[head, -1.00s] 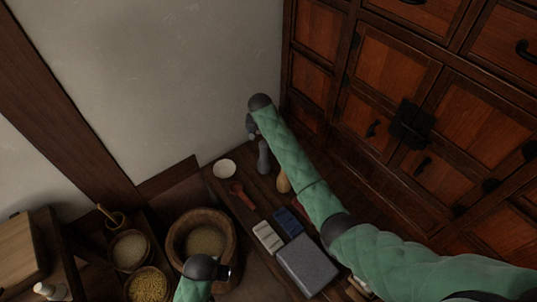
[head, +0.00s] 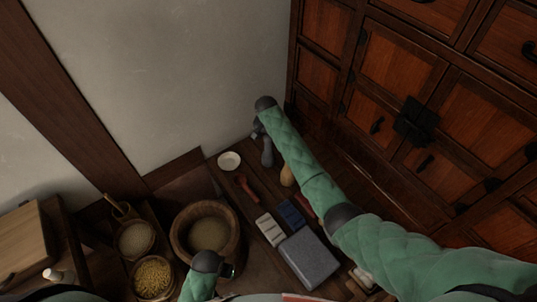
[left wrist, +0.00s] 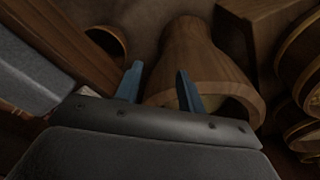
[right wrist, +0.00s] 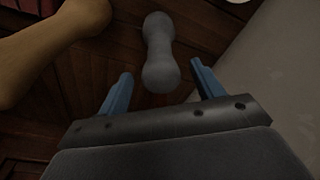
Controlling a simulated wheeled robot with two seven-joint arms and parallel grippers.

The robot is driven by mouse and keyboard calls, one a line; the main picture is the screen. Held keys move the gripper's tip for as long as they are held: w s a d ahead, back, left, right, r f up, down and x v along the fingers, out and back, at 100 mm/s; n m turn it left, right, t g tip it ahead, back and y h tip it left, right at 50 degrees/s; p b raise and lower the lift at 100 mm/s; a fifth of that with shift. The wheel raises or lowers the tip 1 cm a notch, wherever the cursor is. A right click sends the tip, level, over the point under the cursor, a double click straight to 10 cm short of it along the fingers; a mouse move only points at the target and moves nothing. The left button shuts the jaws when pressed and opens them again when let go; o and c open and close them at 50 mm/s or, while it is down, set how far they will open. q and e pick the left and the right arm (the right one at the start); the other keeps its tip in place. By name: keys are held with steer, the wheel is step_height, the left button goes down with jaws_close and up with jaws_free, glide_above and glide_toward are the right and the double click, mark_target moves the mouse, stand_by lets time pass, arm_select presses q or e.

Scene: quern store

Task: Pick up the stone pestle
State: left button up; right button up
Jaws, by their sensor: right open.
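The stone pestle (head: 267,153) is grey, with two rounded ends and a narrower waist. It stands or lies on the dark wooden table near the wall; I cannot tell which from the head view. In the right wrist view the pestle (right wrist: 160,52) is ahead of my right gripper (right wrist: 162,88), lined up between its fingertips, its near end close to them. The right gripper (head: 258,128) is open and empty, partly hidden by its own arm in the head view. My left gripper (left wrist: 158,85) is open and empty by a wooden mortar (left wrist: 190,70).
A white bowl (head: 229,160) and a reddish-brown wooden spoon (head: 246,187) are near the pestle. A tan wooden object (head: 287,176) stands close on its right. A grey stone block (head: 309,259) lies nearer me. The wall and drawer cabinet (head: 400,90) bound the table.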

mark_target(268, 151)
steer(key=shift+w+f, duration=0.2)
steer(key=shift+f, duration=1.3)
steer(key=c, duration=1.3)
arm_select(q)
steer(key=f, duration=0.3)
steer(key=shift+s+a, duration=0.15)
steer(key=shift+s, duration=0.2)
arm_select(e)
steer(key=shift+w+r, duration=0.1)
steer(key=shift+r, duration=0.05)
